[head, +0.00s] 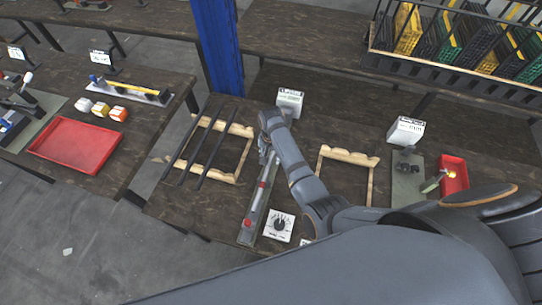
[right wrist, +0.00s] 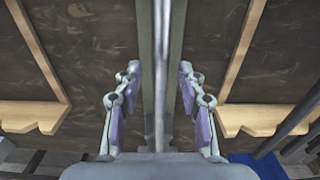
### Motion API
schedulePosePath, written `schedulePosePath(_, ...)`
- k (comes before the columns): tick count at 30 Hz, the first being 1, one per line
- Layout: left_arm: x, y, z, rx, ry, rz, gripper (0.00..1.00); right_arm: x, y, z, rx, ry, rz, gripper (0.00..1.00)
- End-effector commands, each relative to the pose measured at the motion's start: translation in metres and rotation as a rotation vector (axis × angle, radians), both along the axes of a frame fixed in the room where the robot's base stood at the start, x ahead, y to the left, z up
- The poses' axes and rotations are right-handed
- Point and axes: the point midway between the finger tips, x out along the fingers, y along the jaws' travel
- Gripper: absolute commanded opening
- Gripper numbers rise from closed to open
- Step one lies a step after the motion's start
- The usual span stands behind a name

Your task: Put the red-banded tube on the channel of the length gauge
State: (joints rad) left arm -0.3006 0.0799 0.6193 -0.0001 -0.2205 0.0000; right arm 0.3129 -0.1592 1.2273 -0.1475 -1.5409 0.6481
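The length gauge (head: 246,236) is a long, narrow grey channel on the dark wooden bench in the head view. The red-banded tube (head: 256,197), slim and metallic with red bands, lies lengthwise along it. In the right wrist view the bare shiny tube (right wrist: 161,70) runs down the middle, with the grey channel (right wrist: 146,60) along it. My right gripper (right wrist: 159,88) is open, one finger on each side of the tube with gaps between; in the head view it is over the gauge's far end, mostly hidden by the wrist. My left gripper is not in view.
A wooden rack (head: 239,130) with several dark bars stands left of the gauge, and an empty wooden rack (head: 350,157) right. A white dial plate (head: 279,225) lies close beside the gauge. A red bin (head: 454,173) is farther right; a red tray (head: 77,144) is on the left bench.

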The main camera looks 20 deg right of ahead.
Motion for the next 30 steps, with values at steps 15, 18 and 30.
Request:
schedulePosePath(15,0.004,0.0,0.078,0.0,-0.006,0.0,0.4,0.0,0.0,0.074,0.0,-0.001,0.0,0.4)
schedulePosePath(18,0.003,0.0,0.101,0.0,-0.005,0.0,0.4,0.0,0.0,0.095,0.0,0.0,0.0,0.4)
schedulePosePath(30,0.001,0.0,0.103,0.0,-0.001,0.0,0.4,0.0,0.0,0.122,-0.001,0.001,0.0,0.4)
